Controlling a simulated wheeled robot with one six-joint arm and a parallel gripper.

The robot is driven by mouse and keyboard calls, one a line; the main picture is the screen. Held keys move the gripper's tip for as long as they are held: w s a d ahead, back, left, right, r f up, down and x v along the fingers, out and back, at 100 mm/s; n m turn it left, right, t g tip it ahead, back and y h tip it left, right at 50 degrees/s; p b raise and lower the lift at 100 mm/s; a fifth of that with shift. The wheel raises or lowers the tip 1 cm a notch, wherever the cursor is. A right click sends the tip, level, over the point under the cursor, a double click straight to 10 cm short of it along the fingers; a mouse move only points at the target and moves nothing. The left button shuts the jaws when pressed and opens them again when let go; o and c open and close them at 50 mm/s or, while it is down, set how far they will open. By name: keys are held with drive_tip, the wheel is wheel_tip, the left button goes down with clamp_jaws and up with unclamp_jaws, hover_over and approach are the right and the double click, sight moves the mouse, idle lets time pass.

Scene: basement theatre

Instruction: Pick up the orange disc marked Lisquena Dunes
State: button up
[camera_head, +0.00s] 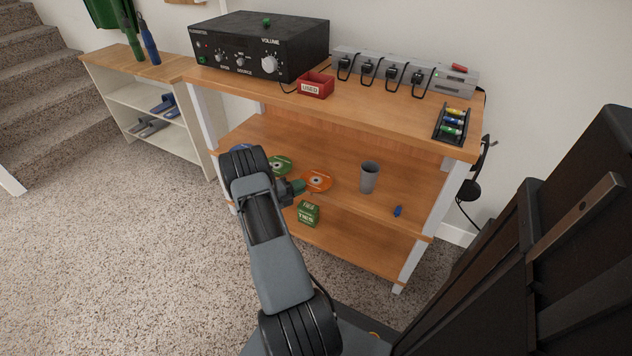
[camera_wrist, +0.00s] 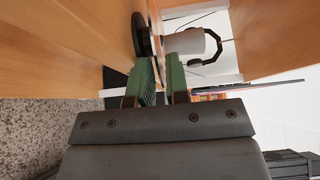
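The orange disc (camera_head: 319,181) lies flat on the middle board of the wooden shelf unit, with a pale centre; its lettering is too small to read. My gripper (camera_head: 298,187) is at the disc's left edge, low over the same board; whether it touches cannot be told. In the wrist view my gripper's two green fingers (camera_wrist: 164,78) stand apart with a narrow gap and nothing clearly between them. A dark, thin round shape (camera_wrist: 140,36) shows edge-on just beyond the fingertips; I cannot tell whether it is the orange disc.
A green disc (camera_head: 280,164) and a partly hidden blue disc (camera_head: 240,147) lie to the left. A grey cup (camera_head: 369,178) and a small blue item (camera_head: 397,211) stand to the right. A green box (camera_head: 308,213) sits lower. The top board (camera_head: 385,103) overhangs my gripper.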

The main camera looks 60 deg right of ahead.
drive_tip(key=shift+c, duration=0.3)
clamp_jaws()
